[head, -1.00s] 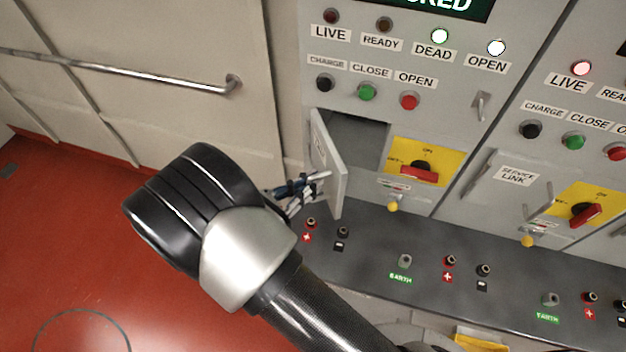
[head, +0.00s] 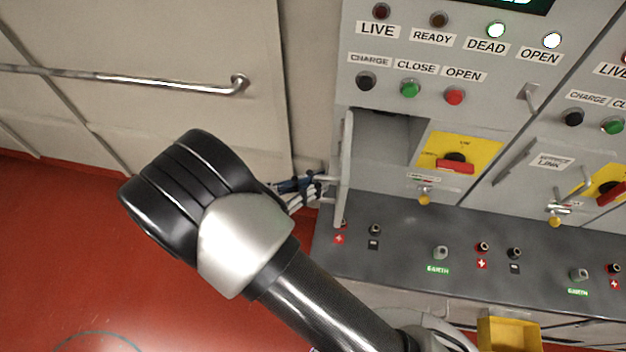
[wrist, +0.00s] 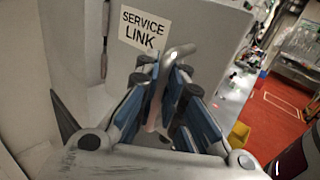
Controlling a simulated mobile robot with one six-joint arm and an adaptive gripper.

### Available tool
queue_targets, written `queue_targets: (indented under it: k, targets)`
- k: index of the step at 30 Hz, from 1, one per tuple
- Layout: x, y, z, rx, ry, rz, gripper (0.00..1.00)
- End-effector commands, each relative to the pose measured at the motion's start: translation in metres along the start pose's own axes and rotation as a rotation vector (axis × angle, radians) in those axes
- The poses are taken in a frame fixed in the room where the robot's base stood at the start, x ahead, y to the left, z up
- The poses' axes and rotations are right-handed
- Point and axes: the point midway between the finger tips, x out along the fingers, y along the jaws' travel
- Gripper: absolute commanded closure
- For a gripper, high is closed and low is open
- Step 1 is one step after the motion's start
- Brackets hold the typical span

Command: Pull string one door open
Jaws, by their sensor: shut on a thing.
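The string one door (head: 345,172) stands swung out on its left side, seen nearly edge-on in the head view, with the dark opening (head: 383,135) of its compartment beside it. In the wrist view the door (wrist: 205,45) fills the upper middle and carries a SERVICE LINK label (wrist: 143,30). My gripper (head: 318,187) is at the door's outer face. In the wrist view its blue-padded fingers (wrist: 165,95) are shut around the bent metal handle (wrist: 160,84). The far part of the handle is hidden between the fingers.
Right of the opening are a yellow plate with a red rotary switch (head: 455,163) and a yellow knob (head: 424,197). The ledge below carries sockets and an EARTH post (head: 440,252). A second SERVICE LINK door (head: 545,165) is closed. A wall rail (head: 120,80) runs at left over open red floor.

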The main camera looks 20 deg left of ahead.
Motion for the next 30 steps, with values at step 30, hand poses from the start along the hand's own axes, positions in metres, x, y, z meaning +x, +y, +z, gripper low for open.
queue_targets:
  k: [30]
  targets:
    - [-0.0053,0.0025,0.0093,0.009,-0.018,0.005,0.71]
